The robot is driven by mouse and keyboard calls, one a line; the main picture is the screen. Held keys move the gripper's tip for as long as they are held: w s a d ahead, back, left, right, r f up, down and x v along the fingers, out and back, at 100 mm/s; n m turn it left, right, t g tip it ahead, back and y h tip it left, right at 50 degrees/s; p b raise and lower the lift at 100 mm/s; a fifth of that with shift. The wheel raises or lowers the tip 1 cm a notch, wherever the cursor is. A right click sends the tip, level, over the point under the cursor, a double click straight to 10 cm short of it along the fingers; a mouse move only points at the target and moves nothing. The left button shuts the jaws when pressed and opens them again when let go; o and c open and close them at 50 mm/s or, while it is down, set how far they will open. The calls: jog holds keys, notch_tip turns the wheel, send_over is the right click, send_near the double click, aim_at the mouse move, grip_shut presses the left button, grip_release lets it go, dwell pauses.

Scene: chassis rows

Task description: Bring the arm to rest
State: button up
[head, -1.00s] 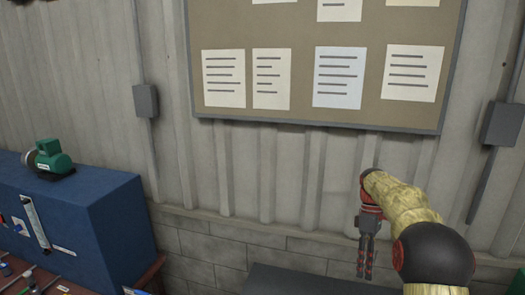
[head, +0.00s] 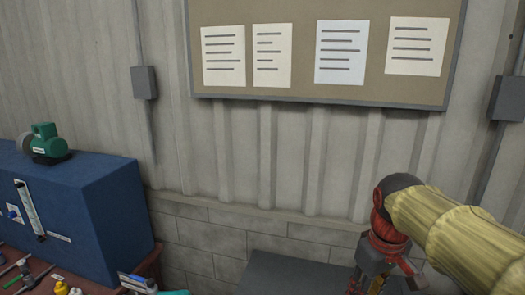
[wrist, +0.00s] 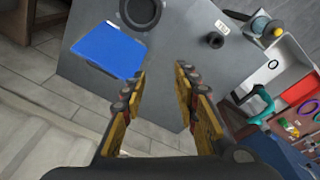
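My gripper (wrist: 161,75) shows in the wrist view with its two yellow and dark fingers apart. Nothing is between them. Below the fingers are a grey surface and the floor. In the head view my gripper (head: 372,284) is at the lower right, pointing down, its fingertips near or past the bottom edge of the picture. My yellow-sleeved forearm comes in from the right.
A blue cabinet (head: 95,205) with a green device (head: 48,141) on it stands left. A notice board (head: 300,95) hangs on the corrugated wall. In the wrist view a blue flat item (wrist: 108,49) and a dark ring (wrist: 140,10) lie on the grey surface (wrist: 180,50).

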jog(key=s+a+f+m+t+b, duration=0.1)
jog(key=s+f+m+t+b, duration=0.1)
jog(key=s+f, duration=0.3)
jog(key=s+a+f+m+t+b, duration=0.2)
jog(key=s+f, duration=0.3)
jog(key=s, duration=0.3)
jog(key=shift+s+a+b, duration=0.25)
jog(key=shift+b, duration=0.2)
dwell(1.5)
